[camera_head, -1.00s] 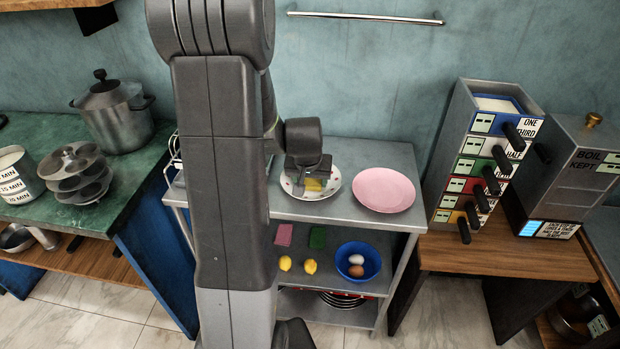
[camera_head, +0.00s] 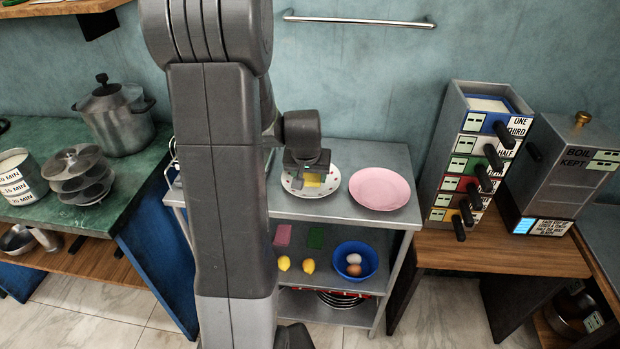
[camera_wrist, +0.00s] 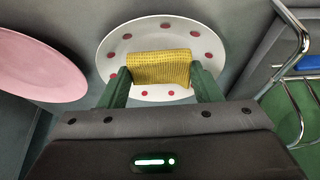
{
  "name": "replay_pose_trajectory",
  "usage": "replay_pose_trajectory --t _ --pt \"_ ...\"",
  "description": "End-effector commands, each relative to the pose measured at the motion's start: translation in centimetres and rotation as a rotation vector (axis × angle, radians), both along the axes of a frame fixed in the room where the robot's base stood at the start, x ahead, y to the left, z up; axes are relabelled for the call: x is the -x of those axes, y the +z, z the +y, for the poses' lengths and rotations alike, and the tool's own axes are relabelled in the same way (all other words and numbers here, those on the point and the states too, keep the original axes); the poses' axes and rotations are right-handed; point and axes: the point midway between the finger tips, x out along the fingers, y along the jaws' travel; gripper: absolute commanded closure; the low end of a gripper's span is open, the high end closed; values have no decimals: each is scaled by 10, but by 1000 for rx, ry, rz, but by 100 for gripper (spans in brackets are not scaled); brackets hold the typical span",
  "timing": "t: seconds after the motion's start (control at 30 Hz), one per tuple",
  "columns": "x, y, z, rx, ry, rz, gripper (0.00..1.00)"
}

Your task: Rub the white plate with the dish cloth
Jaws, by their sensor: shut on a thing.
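The white plate (camera_head: 323,190) with red dots lies on the top shelf of the grey metal trolley. In the wrist view the white plate (camera_wrist: 118,50) shows its dotted rim around the cloth. The yellow dish cloth (camera_head: 312,181) is in my gripper (camera_head: 308,172), over the plate. In the wrist view my gripper (camera_wrist: 160,84) is shut on the yellow cloth (camera_wrist: 160,66), one green finger at each side of it. The cloth looks to be at the plate's surface, but I cannot tell whether it touches.
A pink plate (camera_head: 380,189) lies right of the white plate. A wire rack (camera_wrist: 296,55) stands on its other side. On the lower shelf are sponges (camera_head: 283,236), lemons (camera_head: 309,266) and a blue bowl (camera_head: 342,261) with eggs. A drawer tower (camera_head: 468,150) stands further right.

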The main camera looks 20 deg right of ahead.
Motion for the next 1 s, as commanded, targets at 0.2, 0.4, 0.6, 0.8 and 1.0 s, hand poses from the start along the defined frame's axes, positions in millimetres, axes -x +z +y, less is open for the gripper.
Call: replay_pose_trajectory --t 0.2,0.4,0.6,0.8,1.0 --pt "-2 24 2 0 2 0 60" --pt "-4 42 3 0 4 -1 60" --pt "-5 55 4 0 6 0 60" --pt "-5 55 4 0 6 1 60" --pt "-5 55 4 0 6 0 60"
